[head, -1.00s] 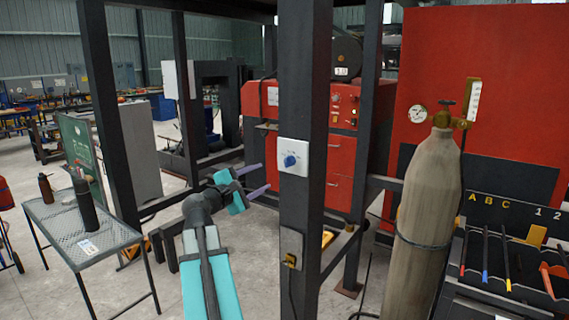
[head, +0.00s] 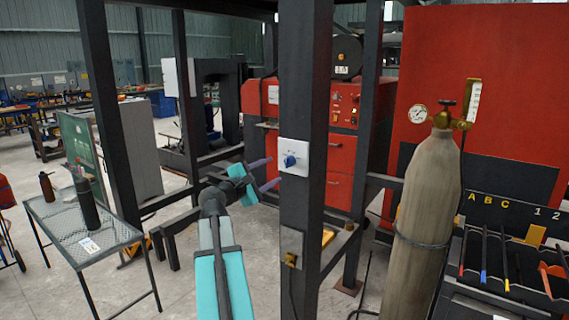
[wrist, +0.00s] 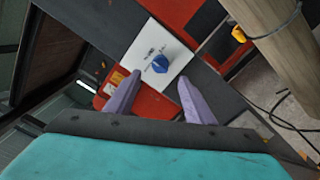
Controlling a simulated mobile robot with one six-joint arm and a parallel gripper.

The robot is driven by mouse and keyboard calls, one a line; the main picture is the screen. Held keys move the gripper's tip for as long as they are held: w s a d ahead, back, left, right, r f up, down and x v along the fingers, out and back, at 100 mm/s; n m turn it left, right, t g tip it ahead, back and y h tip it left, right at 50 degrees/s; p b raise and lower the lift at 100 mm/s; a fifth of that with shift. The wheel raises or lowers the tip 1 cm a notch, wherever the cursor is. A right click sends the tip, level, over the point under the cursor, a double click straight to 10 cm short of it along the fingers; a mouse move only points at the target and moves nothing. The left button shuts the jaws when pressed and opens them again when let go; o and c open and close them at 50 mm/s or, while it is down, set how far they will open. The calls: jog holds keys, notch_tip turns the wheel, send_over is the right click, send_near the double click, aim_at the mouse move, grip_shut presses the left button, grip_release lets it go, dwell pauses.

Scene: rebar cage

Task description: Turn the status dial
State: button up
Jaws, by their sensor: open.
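The status dial (head: 290,161) is a blue knob on a white plate (head: 303,146) fixed to a dark steel post. In the wrist view the blue dial (wrist: 160,64) sits on its white plate (wrist: 172,80), ahead of and between the two purple fingers. My gripper (head: 266,173) is open and empty, left of the dial in the head view, with its fingertips pointing toward the post. In the wrist view the fingertips (wrist: 158,82) are spread wider than the dial and appear short of it. Small print on the plate is too small to read.
The dark post (head: 303,215) carries the plate and a lower box (head: 291,247). A gas cylinder (head: 424,210) stands to the right. A mesh table (head: 110,231) with bottles is at left. A red machine (head: 340,110) stands behind the post.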

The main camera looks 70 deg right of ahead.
aim_at(286, 164)
jog(key=p+x, duration=0.2)
jog(key=x, duration=0.5)
jog(key=shift+d+r, duration=0.1)
jog(key=shift+d, duration=0.1)
jog(key=shift+p+x, duration=0.35)
jog(key=shift+x, duration=0.55)
jog(key=c, duration=1)
jog(key=shift+s+a, duration=0.15)
jog(key=shift+s, duration=0.05)
jog(key=shift+c, duration=0.3)
jog(key=shift+w, duration=0.1)
